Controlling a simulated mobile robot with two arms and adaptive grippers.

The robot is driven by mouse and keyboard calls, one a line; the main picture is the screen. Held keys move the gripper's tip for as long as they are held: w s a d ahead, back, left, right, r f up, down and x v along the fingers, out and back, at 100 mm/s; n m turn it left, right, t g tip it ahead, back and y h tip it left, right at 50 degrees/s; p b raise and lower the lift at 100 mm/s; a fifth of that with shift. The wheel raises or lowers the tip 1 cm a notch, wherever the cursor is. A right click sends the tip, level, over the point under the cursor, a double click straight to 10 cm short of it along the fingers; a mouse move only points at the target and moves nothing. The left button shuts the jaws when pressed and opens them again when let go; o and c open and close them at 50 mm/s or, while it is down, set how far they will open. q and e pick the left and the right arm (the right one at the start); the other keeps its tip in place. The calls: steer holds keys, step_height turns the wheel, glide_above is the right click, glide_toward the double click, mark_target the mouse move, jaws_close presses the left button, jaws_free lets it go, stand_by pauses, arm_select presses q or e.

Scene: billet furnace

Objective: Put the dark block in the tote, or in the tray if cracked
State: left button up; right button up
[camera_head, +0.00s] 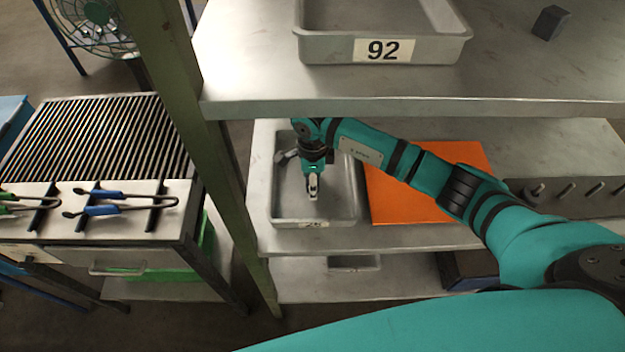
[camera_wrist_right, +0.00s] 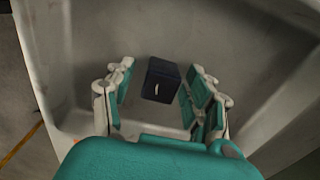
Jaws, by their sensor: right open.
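My right gripper (camera_head: 313,192) reaches down into a grey metal container (camera_head: 345,222) on the middle shelf; its label is too small to read. In the right wrist view, the gripper (camera_wrist_right: 158,95) is open, with a finger on each side of a dark block (camera_wrist_right: 161,80). The block lies on the grey container floor and has a short pale mark on its face; I cannot tell if this is a crack. The head view does not clearly show this block. Another dark block (camera_head: 551,22) stands on the upper shelf. My left gripper is not in view.
A grey container labelled 92 (camera_head: 384,57) stands on the upper shelf. An orange mat (camera_head: 410,205) lies right of the middle container, partly behind my right arm. A green post (camera_head: 190,110) stands at the left. A slatted bench (camera_head: 105,135) with tongs (camera_head: 115,209) is further left.

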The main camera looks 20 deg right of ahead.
steer(key=shift+r, duration=0.15)
step_height(320, 180, up, 12)
steer(key=b, duration=0.1)
stand_by(0.5)
